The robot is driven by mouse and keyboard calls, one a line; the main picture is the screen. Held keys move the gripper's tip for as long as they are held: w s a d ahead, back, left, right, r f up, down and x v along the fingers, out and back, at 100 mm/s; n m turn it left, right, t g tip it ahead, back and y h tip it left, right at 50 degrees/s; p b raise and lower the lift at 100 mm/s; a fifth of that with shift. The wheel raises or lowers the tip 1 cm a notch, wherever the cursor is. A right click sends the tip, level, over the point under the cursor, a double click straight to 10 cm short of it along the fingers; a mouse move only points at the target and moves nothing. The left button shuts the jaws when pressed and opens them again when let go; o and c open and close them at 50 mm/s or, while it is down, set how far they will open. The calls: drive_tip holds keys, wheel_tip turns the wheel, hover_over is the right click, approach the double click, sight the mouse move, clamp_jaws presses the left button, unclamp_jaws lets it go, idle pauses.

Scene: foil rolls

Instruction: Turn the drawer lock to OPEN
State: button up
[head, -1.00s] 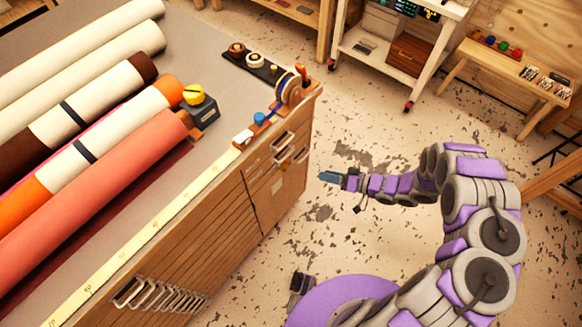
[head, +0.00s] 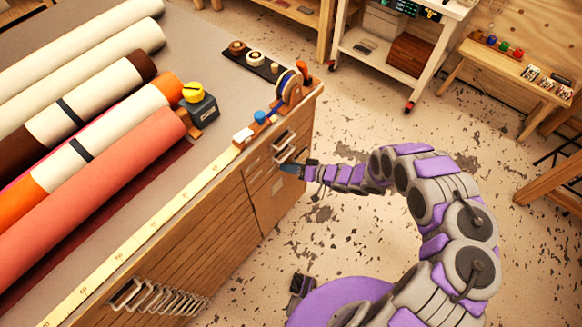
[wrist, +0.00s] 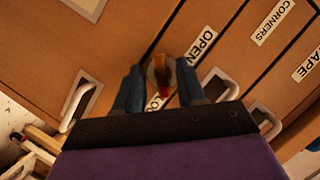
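The drawer lock (wrist: 160,66) shows in the wrist view as a round grey disc with a raised orange-brown knob. Its red end lies at the lower side, beside a partly covered label starting "LO" (wrist: 154,103). The "OPEN" label (wrist: 201,46) is to the upper right of the lock. My gripper (wrist: 159,76) is open, with one dark blue finger on each side of the knob. I cannot tell whether the fingers touch it. In the head view my gripper (head: 285,169) is at the cabinet's end drawers, and the lock is hidden there.
Metal drawer handles (wrist: 81,100) stick out on both sides of my gripper. Drawers labelled "CORNERS" (wrist: 274,22) and "TAPE" lie to the right. The worktop (head: 215,75) carries several rolls and a tape dispenser (head: 288,90) near the corner.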

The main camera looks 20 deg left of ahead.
drive_tip(key=shift+c, duration=0.3)
clamp_jaws()
drive_tip(key=shift+r+n+p, duration=0.1)
drive_tip(key=shift+n+p, duration=0.2)
drive_tip(key=shift+s+a+n+t+h, duration=0.1)
drive_tip(key=shift+n+t+h, duration=0.45)
drive_tip(key=shift+n+t, duration=1.05)
drive_tip(key=shift+s+d+n+t+h, duration=0.1)
drive_tip(key=shift+n+t+h, duration=0.65)
drive_tip(key=shift+n, duration=1.5)
drive_tip(key=shift+a+n+t+h, duration=0.1)
drive_tip(key=shift+n+t+h, duration=0.2)
drive_tip(key=shift+n+t, duration=1.4)
drive_tip(key=shift+r+n, duration=0.1)
drive_tip(key=shift+n, duration=0.35)
